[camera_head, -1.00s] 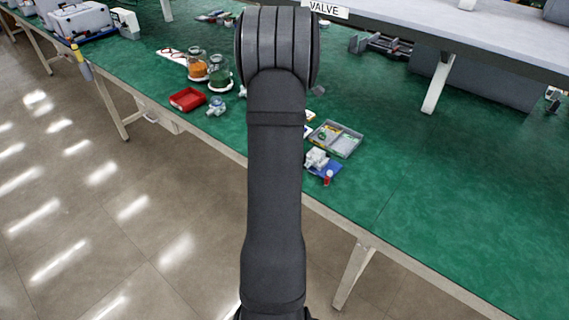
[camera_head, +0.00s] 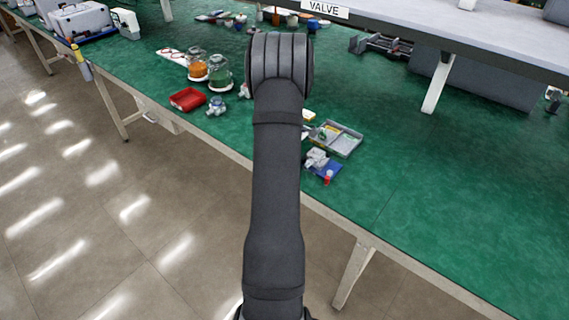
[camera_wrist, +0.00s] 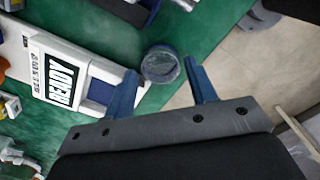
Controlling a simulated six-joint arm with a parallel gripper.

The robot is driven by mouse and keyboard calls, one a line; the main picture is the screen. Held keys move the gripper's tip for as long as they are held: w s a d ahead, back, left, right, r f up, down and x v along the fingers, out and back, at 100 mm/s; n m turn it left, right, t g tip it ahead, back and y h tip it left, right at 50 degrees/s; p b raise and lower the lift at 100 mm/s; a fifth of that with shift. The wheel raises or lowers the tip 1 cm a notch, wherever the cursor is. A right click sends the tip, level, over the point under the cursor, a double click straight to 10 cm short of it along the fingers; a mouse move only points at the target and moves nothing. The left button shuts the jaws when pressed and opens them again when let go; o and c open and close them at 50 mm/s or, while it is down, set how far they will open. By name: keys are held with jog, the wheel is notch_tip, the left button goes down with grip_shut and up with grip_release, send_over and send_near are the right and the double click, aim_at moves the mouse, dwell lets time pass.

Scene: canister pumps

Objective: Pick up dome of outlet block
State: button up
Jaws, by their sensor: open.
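In the wrist view my gripper (camera_wrist: 164,77) is open, with its two blue fingers apart. A small round piece with a dark blue rim and a clear, greyish middle (camera_wrist: 160,66) shows between the fingertips, near the table's edge. It looks like the dome, but I cannot be sure. I cannot tell whether the fingers touch it; a gap shows on its right side. In the head view my gripper is hidden behind my arm. I cannot pick out the outlet block for certain.
A white unit marked READY (camera_wrist: 65,75) lies left of the fingers. On the green bench (camera_head: 430,185) are a red tray (camera_head: 187,99), a grey divided tray (camera_head: 349,140) and a blue mat (camera_head: 329,170) with a pale part.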

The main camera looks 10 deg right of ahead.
jog(key=shift+f, duration=0.75)
jog(key=shift+c, duration=0.4)
jog(key=c, duration=0.5)
jog(key=shift+r, duration=0.1)
